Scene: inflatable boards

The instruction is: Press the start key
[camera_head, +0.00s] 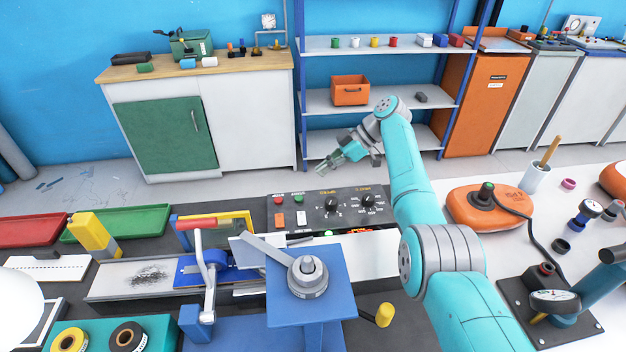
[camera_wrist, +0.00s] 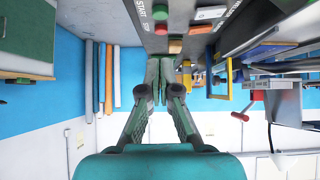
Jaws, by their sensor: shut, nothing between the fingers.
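The control panel (camera_head: 315,232) is a dark box behind the blue machine, with red (camera_head: 278,200) and green (camera_head: 299,198) round buttons at its left end. An orange key (camera_head: 279,219) and a white key (camera_head: 301,218) sit below them. My gripper (camera_head: 321,168) is shut and empty, behind and above the panel. Its fingertips (camera_wrist: 160,62) point toward the panel's button end, apart from it.
Two dark knobs (camera_head: 331,204) stand on the panel's right part. A red-handled lever (camera_head: 197,224) and a yellow frame (camera_head: 245,216) stand left of it.

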